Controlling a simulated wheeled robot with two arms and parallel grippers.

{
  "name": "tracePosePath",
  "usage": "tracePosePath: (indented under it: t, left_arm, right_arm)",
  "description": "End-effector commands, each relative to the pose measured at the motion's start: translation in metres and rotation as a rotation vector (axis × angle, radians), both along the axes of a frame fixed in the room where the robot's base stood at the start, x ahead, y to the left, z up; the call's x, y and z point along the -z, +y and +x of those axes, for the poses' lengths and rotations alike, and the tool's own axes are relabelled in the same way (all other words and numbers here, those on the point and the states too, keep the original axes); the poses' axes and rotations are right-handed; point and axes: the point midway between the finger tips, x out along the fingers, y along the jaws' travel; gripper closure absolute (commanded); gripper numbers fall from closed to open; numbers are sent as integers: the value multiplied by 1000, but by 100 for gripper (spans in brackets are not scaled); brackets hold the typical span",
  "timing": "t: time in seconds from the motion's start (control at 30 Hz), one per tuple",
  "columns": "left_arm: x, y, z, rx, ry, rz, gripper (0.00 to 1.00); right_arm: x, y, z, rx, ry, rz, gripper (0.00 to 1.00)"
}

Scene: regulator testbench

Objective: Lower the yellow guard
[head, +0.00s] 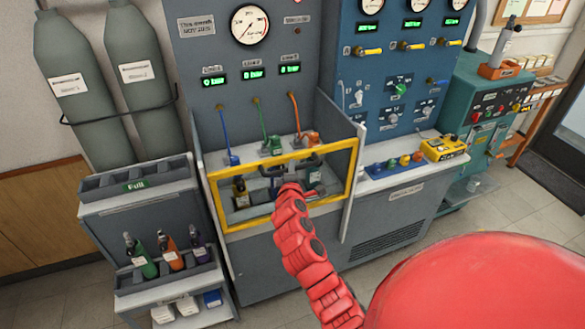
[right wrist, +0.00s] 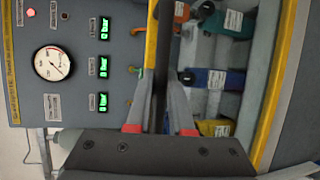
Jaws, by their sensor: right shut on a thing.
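The yellow guard (head: 347,188) is a rectangular yellow frame with a see-through middle. It stands across the front of the test bay in the grey bench. In the right wrist view its yellow bars (right wrist: 264,125) run up and down the picture. My right gripper (head: 279,174) is at the guard's upper part, largely hidden by my red arm in the head view. In the right wrist view its fingers (right wrist: 160,88) are shut on a dark bar beside the yellow top bar, which appears to be the guard's handle. My left gripper is not in view.
Behind the guard, coloured hoses (head: 263,125) run to small fittings in the bay. A cart (head: 165,265) with small bottles stands at the left, with grey cylinders (head: 75,85) behind it. A blue bench (head: 400,95) with a yellow device (head: 444,149) adjoins at the right.

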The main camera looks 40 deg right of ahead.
Motion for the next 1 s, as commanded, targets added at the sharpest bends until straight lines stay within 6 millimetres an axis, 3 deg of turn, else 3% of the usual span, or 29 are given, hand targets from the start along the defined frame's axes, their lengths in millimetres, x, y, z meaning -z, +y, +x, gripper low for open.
tracePosePath:
  t: [0.03, 0.6, 0.8, 1.0]
  left_arm:
    - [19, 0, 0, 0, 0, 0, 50]
    - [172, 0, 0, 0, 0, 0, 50]
    - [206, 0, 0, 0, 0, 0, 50]
    - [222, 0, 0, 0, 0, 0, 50]
  right_arm:
    - [24, 0, -1, 1, 6, 2, 100]
    - [206, 0, -1, -1, 5, 2, 100]
    - [247, 0, -1, 2, 6, 2, 100]
    - [267, -1, -1, 2, 5, 2, 100]
